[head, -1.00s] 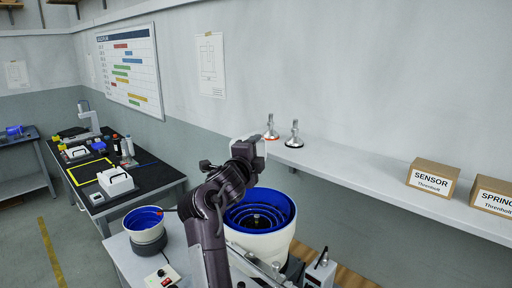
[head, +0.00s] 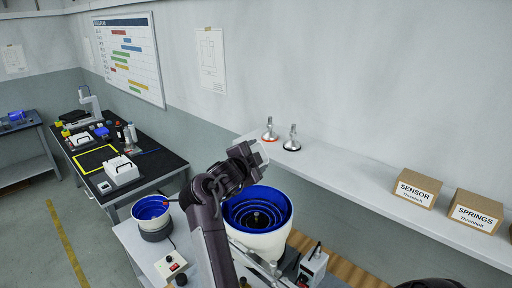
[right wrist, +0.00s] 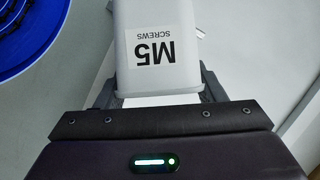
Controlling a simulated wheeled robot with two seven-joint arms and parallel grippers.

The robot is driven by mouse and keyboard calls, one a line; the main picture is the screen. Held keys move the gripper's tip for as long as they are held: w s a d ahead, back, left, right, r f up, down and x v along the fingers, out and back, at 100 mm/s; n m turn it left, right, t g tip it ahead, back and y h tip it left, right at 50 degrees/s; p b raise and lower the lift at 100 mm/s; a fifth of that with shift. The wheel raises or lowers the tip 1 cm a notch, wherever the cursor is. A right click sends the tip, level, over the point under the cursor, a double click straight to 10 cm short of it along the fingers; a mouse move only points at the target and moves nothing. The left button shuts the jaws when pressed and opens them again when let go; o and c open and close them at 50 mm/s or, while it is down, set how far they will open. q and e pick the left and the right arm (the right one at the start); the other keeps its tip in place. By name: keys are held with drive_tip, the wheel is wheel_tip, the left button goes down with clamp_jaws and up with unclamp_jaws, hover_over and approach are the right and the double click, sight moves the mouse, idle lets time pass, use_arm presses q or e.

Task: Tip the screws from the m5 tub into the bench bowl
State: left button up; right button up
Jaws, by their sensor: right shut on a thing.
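The m5 tub (right wrist: 158,45) is a whitish tub with an "M5 SCREWS" label, upside down in the right wrist view. My right gripper (right wrist: 158,95) is shut on it. The tub's contents are hidden. A small blue-lined bowl (head: 150,209) stands on a grey base at the left. A large white bowl with a blue stepped inside (head: 257,217) stands near my arm.
A wall shelf (head: 345,173) holds two metal-topped stands (head: 292,139) and boxes marked SENSOR (head: 414,189) and SPRINGS (head: 474,211). A control box with a red switch (head: 171,265) is in front of the small bowl. A black-topped bench (head: 150,163) is at the left.

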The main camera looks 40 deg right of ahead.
drive_tip(key=shift+r+n+p, duration=0.3)
drive_tip(key=shift+p, duration=0.3)
drive_tip(key=shift+f, duration=0.15)
drive_tip(key=shift+r+n+g, duration=0.45)
drive_tip(key=shift+n+g, duration=0.05)
wheel_tip(320, 180, up, 2)
drive_tip(key=n+g, duration=0.1)
drive_tip(key=n, duration=0.1)
drive_tip(key=n+g, duration=0.1)
drive_tip(key=n, duration=0.1)
drive_tip(key=shift+r+g+y, duration=0.15)
drive_tip(key=shift+g+y, duration=0.25)
drive_tip(key=shift+r+n+g, duration=0.4)
drive_tip(key=shift+n+g, duration=0.3)
drive_tip(key=shift+n, duration=0.4)
